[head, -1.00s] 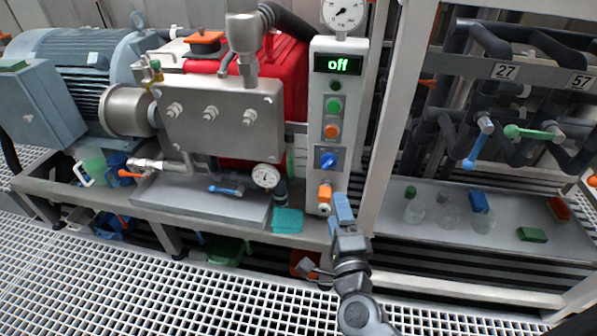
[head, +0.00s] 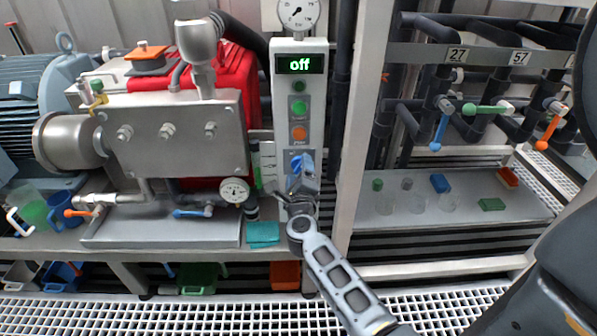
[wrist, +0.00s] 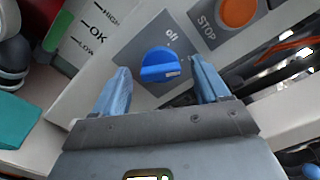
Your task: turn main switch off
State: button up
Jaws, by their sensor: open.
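The main switch is a blue rotary knob on a grey plate, low on the white control column. In the wrist view the knob (wrist: 160,66) sits between my two blue fingers, with a gap on each side. A pale mark shows on its right end, and a small label, seemingly "off", is printed beside it. My gripper (wrist: 162,80) is open and straddles the knob without visible contact. In the head view my gripper (head: 302,170) is in front of the column and partly hides the switch.
Above the switch are an orange stop button (head: 299,134), a green button (head: 299,108) and a round gauge (head: 298,12). A red machine with a metal block (head: 175,135) stands left.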

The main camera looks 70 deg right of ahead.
jog(key=shift+w+d, duration=0.15)
jog(key=shift+d, duration=0.2)
jog(key=shift+c, duration=0.3)
jog(key=c, duration=1)
